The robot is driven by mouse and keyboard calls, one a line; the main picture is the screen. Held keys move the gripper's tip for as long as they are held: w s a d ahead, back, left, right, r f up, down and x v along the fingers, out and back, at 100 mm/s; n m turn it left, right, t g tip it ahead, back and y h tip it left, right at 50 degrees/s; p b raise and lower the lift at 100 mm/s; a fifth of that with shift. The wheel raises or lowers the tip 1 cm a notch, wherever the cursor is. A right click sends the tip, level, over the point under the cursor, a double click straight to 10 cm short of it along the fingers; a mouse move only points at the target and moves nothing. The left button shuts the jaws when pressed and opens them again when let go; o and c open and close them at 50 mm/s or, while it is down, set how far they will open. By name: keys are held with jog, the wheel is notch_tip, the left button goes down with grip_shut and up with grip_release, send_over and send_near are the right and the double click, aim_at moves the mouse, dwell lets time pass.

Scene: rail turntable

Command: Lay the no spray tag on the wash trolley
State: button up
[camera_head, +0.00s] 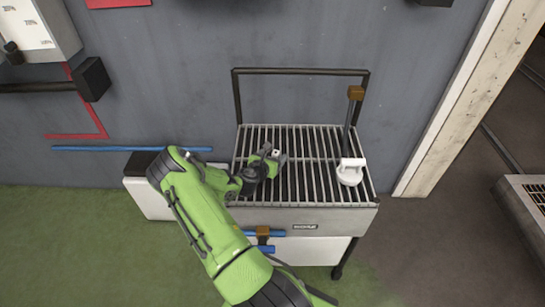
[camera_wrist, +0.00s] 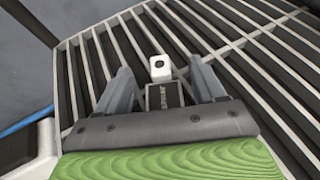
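The wash trolley (camera_head: 310,218) stands against the wall, with a slatted metal top and a black rear rail. My gripper (camera_head: 268,158) is low over the left part of the slats. In the wrist view, my gripper's two fingers (camera_wrist: 162,85) stand apart. Between them is the tag (camera_wrist: 161,68), with a white holed tab and a dark lettered part nearer the palm. A visible gap separates it from each finger. It appears to lie on the slats; its lower end is hidden by my gripper. In the head view only its small white tab (camera_head: 276,153) shows.
A white round-headed tool (camera_head: 350,172) with a dark handle and brown block stands at the trolley's right. The slats between it and my gripper are clear. A white box (camera_head: 148,203) is left of the trolley; a blue bar (camera_head: 105,149) runs along the wall.

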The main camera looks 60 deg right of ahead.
jog(key=shift+r, duration=0.15)
jog(key=p+v, duration=0.1)
jog(key=v, duration=1.1)
jog(key=shift+a+p, duration=0.1)
jog(key=shift+p, duration=0.25)
jog(key=w+a+r+m+t+y, duration=0.15)
jog(key=a+r+m+y, duration=0.25)
jog(key=a+r+m, duration=0.5)
jog(key=w+a+r+m+y, duration=0.2)
jog(key=a+r+m+y, duration=0.4)
jog(key=a, duration=0.5)
jog(key=s+a+r+m+t+y, duration=0.1)
jog(key=s+a+r+m, duration=0.1)
jog(key=s+a+r, duration=0.3)
jog(key=s+a+r+m+t+y, duration=0.2)
jog(key=s+a+r, duration=0.3)
jog(key=a, duration=0.6)
jog(key=shift+s, duration=0.75)
jog(key=shift+a, duration=0.15)
notch_tip(320, 180, up, 6)
jog(key=p, duration=0.6)
jog(key=shift+r, duration=0.25)
